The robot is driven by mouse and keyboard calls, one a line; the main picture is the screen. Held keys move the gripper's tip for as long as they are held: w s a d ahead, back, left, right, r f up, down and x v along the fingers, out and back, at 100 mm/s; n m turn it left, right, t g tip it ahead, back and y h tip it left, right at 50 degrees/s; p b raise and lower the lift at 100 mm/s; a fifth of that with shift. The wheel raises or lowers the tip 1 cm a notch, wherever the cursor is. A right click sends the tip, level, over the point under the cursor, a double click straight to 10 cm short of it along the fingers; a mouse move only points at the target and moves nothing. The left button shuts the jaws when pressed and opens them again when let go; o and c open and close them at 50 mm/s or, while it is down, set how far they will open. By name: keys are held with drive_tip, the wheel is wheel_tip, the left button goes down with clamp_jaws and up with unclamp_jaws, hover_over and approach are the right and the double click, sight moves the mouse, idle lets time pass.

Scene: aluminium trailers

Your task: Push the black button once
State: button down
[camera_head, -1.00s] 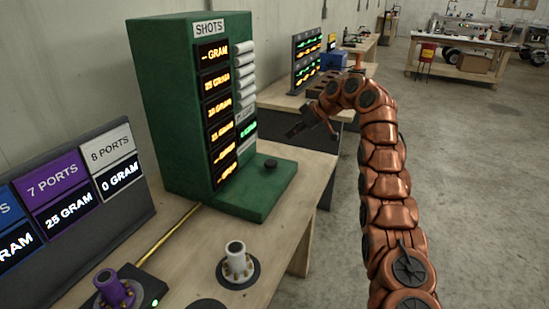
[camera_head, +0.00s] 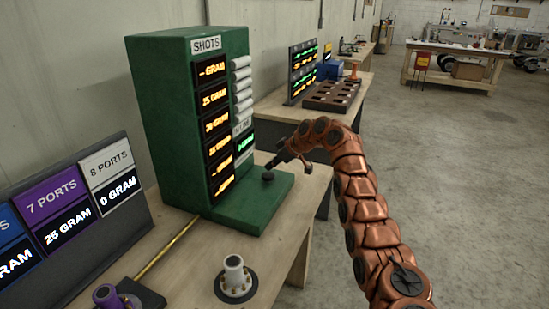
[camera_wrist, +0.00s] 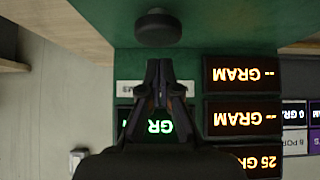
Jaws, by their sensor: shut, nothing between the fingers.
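The black button (camera_head: 268,176) is a small round knob on the base of the green SHOTS stand (camera_head: 165,110). In the wrist view the button (camera_wrist: 158,28) is near the top, just beyond my fingertips. My gripper (camera_head: 273,164) is shut and empty, close to the button and slightly above it in the head view. In the wrist view my gripper (camera_wrist: 160,66) points at the button, with a visible gap in the picture. Whether the fingertips touch it cannot be told for sure, but they look apart.
A white port (camera_head: 234,277) and a purple port (camera_head: 108,297) stand at the front of the table. A brown tray (camera_head: 333,95) sits on the table behind.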

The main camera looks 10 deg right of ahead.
sight(270, 175)
drive_tip(key=shift+f, duration=1)
drive_tip(key=shift+s+f+b, duration=0.1)
drive_tip(key=shift+f+b, duration=0.9)
drive_tip(key=shift+b, duration=0.05)
